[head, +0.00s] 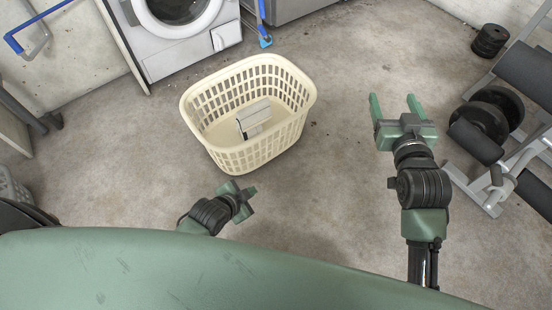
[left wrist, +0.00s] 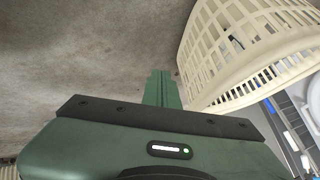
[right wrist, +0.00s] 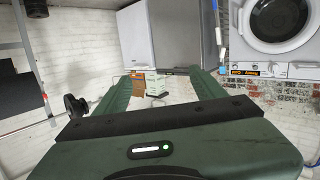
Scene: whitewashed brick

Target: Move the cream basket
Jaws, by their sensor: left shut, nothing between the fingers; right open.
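The cream basket (head: 207,141) stands upright on the concrete floor in the head view, with slotted walls and an open top. A small grey and white object (head: 254,117) lies inside it. In the left wrist view the basket (left wrist: 205,50) shows at the upper right. My left gripper (head: 250,192) is shut and empty, low in front of the basket and apart from it; its closed fingers (left wrist: 161,88) show in the left wrist view. My right gripper (head: 396,100) is open and empty, to the right of the basket. Its spread fingers (right wrist: 160,88) also show in the right wrist view.
A washing machine (head: 186,50) stands behind the basket, with a blue-tipped pole (head: 264,40) beside it. Weight plates (head: 489,112) and a bench frame (head: 490,197) take up the right side. The floor between basket and right gripper is clear.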

